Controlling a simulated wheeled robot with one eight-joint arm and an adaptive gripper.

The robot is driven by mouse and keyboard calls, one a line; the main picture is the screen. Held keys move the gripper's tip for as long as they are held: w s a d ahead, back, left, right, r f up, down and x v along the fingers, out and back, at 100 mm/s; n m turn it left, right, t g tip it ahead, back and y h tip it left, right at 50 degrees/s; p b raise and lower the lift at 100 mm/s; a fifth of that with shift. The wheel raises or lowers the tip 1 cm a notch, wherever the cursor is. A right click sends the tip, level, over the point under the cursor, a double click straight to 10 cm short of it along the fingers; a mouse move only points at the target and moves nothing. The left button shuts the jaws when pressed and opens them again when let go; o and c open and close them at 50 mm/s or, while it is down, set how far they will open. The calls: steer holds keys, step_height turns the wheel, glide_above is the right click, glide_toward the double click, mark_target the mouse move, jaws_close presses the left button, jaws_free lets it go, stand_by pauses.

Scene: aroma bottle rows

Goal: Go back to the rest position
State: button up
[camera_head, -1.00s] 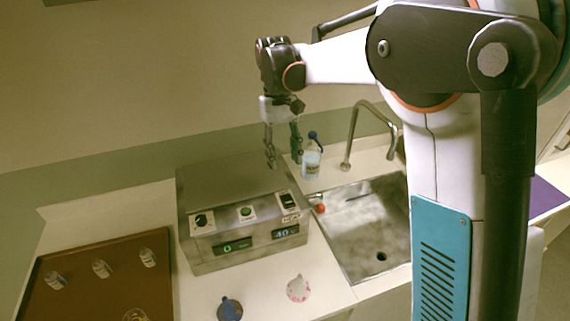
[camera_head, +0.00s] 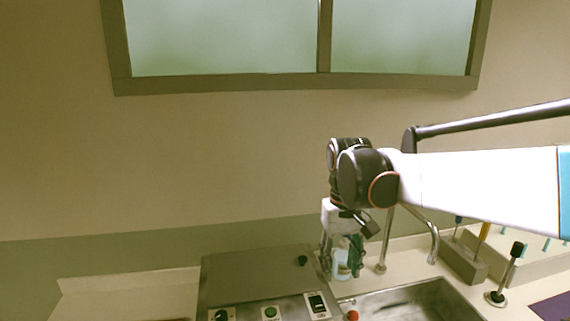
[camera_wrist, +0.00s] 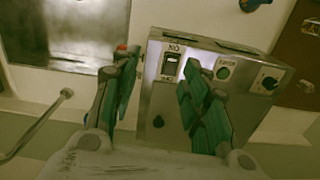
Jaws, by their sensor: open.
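My gripper (camera_head: 341,262) hangs fingers down by the right side of the metal box machine (camera_head: 240,280) in the head view. Its jaws are open. In the wrist view my gripper (camera_wrist: 162,80) shows two spread green-lined fingers with nothing held between them, and the machine (camera_wrist: 165,100) lies below. A clear bottle (camera_head: 341,268) shows behind the fingers in the head view, partly hidden by them. I cannot tell how far it is from them.
A sink (camera_head: 410,305) with a metal faucet (camera_head: 434,245) lies to the right. A grey holder (camera_head: 463,262) and a black-topped stand (camera_head: 506,275) are further right. A window (camera_head: 300,38) is on the wall. A brown tray (camera_wrist: 298,45) shows in the wrist view.

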steer(key=s+d+f+t+b, duration=0.3)
steer(key=s+d+f+b, duration=0.1)
steer(key=s, duration=0.4)
steer(key=s+d+f+m+t+b, duration=0.1)
steer(key=s+d+f+t+b, duration=0.2)
steer(key=s+f, duration=0.3)
steer(key=s+t, duration=0.1)
steer(key=s, duration=0.2)
steer(key=shift+s+d+f+m+t+b, duration=0.2)
steer(key=shift+d+m+t+b, duration=0.1)
steer(key=shift+d+b, duration=0.1)
steer(key=shift+o, duration=0.4)
